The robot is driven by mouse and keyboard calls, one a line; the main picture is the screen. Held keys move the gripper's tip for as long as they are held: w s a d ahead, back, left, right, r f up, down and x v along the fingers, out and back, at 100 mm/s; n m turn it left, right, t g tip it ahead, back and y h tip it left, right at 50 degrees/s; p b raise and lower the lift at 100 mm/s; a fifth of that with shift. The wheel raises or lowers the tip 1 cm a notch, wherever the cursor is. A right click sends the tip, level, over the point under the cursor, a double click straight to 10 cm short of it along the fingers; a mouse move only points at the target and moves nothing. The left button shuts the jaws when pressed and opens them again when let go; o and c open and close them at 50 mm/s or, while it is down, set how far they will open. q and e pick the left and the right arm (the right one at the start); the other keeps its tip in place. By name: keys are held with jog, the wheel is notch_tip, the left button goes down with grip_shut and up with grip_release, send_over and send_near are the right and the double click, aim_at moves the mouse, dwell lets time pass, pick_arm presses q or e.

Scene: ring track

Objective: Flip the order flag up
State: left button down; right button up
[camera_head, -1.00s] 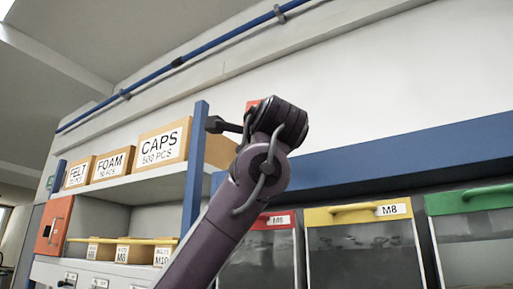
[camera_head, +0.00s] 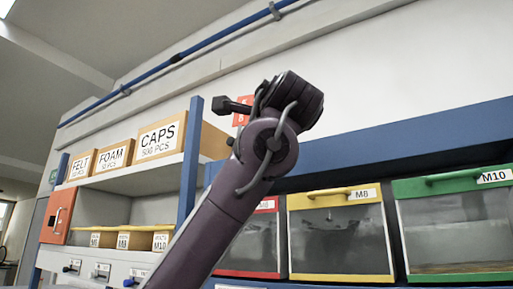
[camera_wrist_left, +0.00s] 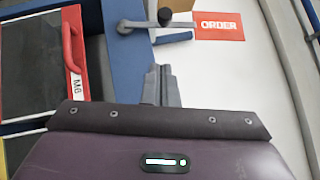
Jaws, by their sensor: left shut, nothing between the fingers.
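The red order flag (camera_wrist_left: 219,26) with white lettering shows in the wrist view at the end of a grey lever (camera_wrist_left: 143,25) with a black knob (camera_wrist_left: 164,16). The lever's pivot is at the blue beam (camera_wrist_left: 126,60). Allowing for the rolled wrist view, the flag stands upward from the pivot, against the white wall. In the head view the flag (camera_head: 240,118) shows partly behind my arm, above the beam. My left gripper (camera_wrist_left: 160,70) is shut and empty, just beside the lever and apart from the flag. My right gripper is not in view.
Below the beam hang bins with red, yellow (camera_head: 335,198) and green (camera_head: 455,183) fronts.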

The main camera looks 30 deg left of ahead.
pick_arm(q)
jog(key=v, duration=0.3)
jog(key=r+b+v, duration=0.1)
jog(key=shift+s+d+f, duration=0.15)
jog(key=shift+s+d, duration=0.1)
jog(key=shift+d, duration=0.15)
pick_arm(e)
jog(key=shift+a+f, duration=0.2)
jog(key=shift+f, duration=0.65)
pick_arm(q)
jog(key=shift+d, duration=0.15)
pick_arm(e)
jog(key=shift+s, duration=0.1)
